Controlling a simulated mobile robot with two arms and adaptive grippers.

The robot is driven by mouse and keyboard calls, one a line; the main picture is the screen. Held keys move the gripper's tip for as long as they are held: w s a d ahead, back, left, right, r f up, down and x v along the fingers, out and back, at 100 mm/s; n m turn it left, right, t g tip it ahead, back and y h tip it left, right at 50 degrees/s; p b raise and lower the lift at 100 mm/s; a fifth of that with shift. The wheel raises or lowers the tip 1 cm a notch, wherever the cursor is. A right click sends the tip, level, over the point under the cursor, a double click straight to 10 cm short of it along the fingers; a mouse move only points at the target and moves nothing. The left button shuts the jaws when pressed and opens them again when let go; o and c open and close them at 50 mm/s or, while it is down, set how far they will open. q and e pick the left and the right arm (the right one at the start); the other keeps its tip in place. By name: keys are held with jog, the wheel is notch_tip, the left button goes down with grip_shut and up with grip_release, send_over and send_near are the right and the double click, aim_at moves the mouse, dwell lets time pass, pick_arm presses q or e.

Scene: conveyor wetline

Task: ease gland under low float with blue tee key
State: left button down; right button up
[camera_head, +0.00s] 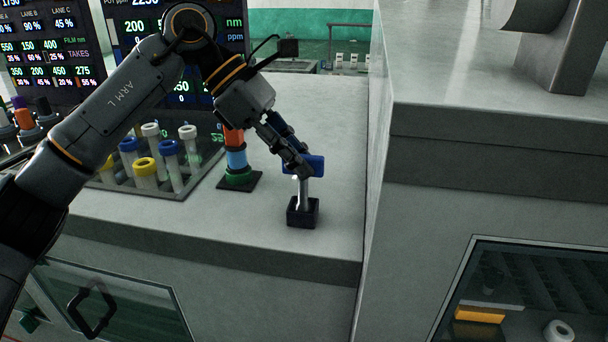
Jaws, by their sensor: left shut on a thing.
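The blue tee key (317,164) has a blue crossbar handle and a pale metal shank. It stands upright with its lower end in a small black square holder (302,213) near the counter's front edge. My left gripper (303,170) comes down from the upper left and is shut on the blue handle, hiding part of it. My right gripper is not in view. I cannot make out a gland or a low float here.
A rack of capped tubes (145,168) and a stacked coloured column (236,160) stand left of the key. Display screens (50,45) are behind. A taller grey block (490,130) bounds the counter on the right. The counter (335,120) behind the key is clear.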

pick_arm(q)
jog(key=shift+r, duration=0.2)
jog(key=shift+r+p, duration=1.2)
jog(key=shift+r, duration=0.1)
jog(key=shift+r+p, duration=1.1)
jog(key=shift+r, duration=0.25)
jog(key=shift+r, duration=0.15)
